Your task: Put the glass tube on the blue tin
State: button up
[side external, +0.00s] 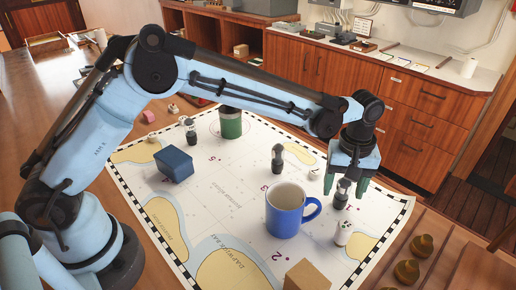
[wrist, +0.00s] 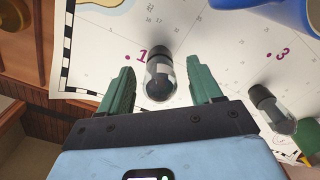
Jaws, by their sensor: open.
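A small glass tube with a dark cap (side external: 341,197) stands on the chart under my gripper (side external: 347,190). In the wrist view the tube (wrist: 160,82) lies between the two green fingers of my gripper (wrist: 158,78), with gaps on both sides. My gripper is open and pointed down. A dark blue box, which looks like the blue tin (side external: 174,164), sits on the left part of the chart in the side view, well away from my gripper. It is not seen in the wrist view.
A blue mug (side external: 286,212) stands left of my gripper. Similar capped tubes stand at mid-chart (side external: 278,158) and near the back (side external: 190,131). A green can (side external: 230,123) stands behind. A pale small cylinder (side external: 343,233) and a cardboard-coloured block (side external: 307,276) are in front.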

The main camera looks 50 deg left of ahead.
jog(key=shift+f, duration=0.8)
jog(key=shift+c, duration=0.3)
grip_shut()
jog(key=shift+r, duration=0.15)
